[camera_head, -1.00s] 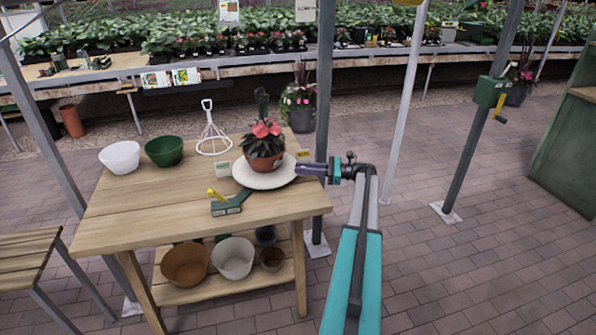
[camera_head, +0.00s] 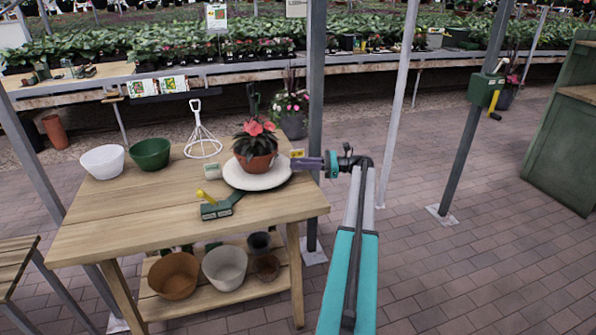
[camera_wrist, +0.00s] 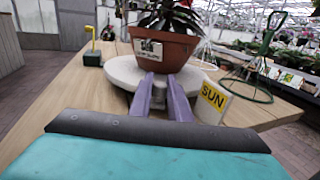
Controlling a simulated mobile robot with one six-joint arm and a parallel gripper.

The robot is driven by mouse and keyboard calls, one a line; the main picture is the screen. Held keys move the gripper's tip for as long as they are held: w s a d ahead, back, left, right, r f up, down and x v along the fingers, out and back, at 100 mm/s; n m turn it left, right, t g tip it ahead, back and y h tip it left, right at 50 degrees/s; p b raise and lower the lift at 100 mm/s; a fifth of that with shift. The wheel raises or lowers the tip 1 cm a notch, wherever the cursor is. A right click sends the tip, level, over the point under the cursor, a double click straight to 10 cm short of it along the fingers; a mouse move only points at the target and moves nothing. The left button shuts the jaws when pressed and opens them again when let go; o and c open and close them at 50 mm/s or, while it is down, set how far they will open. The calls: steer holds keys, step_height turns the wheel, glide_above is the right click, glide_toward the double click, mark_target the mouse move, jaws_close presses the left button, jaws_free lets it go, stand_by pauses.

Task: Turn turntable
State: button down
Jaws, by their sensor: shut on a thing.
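The turntable (camera_head: 240,179) is a round pale disc on the right end of the wooden table. A terracotta pot (camera_head: 257,162) with a red-flowered plant stands on it. In the wrist view the disc (camera_wrist: 120,72) lies straight ahead, with the pot (camera_wrist: 170,50) on top and a small label on the pot's front. My gripper (camera_head: 296,164) reaches in from the right at the disc's rim. Its purple fingers (camera_wrist: 165,84) are shut on the near rim of the turntable; the exact contact is partly hidden.
A yellow SUN card (camera_wrist: 213,97) stands close right of my fingers. A green block with a yellow handle (camera_head: 216,208), a wire stand (camera_head: 202,140) and two bowls (camera_head: 150,154) share the wooden table (camera_head: 120,215). A grey post (camera_head: 314,110) rises behind my gripper.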

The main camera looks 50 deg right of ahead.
steer(key=shift+w+d+f+n+g+y+b, duration=0.2)
steer(key=shift+w+d+n+g+y+b, duration=0.15)
steer(key=shift+b, duration=1.2)
steer(key=shift+w, duration=0.1)
steer(key=shift+d+r+y+b, duration=0.15)
steer(key=shift+r+y+b, duration=0.1)
steer(key=shift+b, duration=0.45)
steer(key=shift+f, duration=0.1)
steer(key=c, duration=1.6)
jaws_free()
steer(key=shift+c, duration=0.2)
